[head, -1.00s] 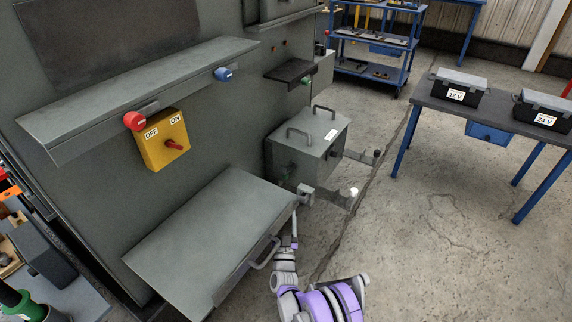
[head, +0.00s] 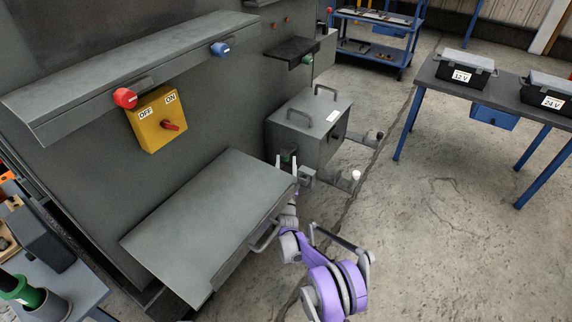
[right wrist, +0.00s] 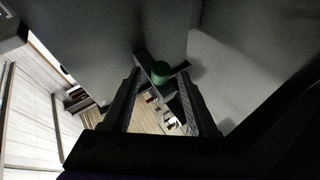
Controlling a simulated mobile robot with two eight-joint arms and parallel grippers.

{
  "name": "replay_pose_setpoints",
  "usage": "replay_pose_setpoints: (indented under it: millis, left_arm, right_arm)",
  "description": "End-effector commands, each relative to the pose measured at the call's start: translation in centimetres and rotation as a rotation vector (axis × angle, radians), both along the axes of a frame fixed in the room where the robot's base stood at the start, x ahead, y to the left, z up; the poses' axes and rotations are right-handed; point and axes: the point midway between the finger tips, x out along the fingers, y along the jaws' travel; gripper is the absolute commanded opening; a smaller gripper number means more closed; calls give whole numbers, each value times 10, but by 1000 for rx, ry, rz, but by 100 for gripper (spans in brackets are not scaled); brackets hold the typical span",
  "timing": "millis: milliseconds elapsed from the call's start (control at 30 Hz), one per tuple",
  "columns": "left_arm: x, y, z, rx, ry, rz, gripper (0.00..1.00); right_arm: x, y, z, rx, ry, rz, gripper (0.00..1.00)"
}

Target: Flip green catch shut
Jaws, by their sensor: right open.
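The green catch (head: 287,156) is small and sits low on the near side of a grey box with two handles (head: 310,122). In the right wrist view the catch shows as a round green knob (right wrist: 161,72) on a dark bar. My right gripper (head: 287,163) is open, with its two pale fingers pointing up in front of the catch. In the right wrist view the knob appears between the two dark fingers, near their tips. I cannot tell if either finger touches it. The left gripper is not in view.
A grey sloped cover (head: 205,220) with a handle lies just left of my right arm. A yellow OFF/ON switch box (head: 158,120) is on the wall panel. Arms with a white knob (head: 356,175) and a dark knob (head: 379,135) project right of the box.

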Motion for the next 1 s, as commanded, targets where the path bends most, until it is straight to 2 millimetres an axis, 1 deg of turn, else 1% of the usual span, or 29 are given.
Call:
replay_pose_setpoints:
  millis: [233,267,300,367,500,567,600,1000]
  left_arm:
    - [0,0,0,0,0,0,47]
    - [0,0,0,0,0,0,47]
    - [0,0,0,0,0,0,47]
    - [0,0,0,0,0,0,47]
    - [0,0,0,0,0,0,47]
    - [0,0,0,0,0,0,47]
    - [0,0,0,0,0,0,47]
    - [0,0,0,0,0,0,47]
  right_arm:
    - [1,0,1,0,0,0,58]
    - [1,0,1,0,0,0,57]
    - [1,0,1,0,0,0,50]
    - [1,0,1,0,0,0,39]
    - [1,0,0,0,0,0,14]
    - [1,0,0,0,0,0,3]
    - [1,0,0,0,0,0,0]
    - [1,0,0,0,0,0,0]
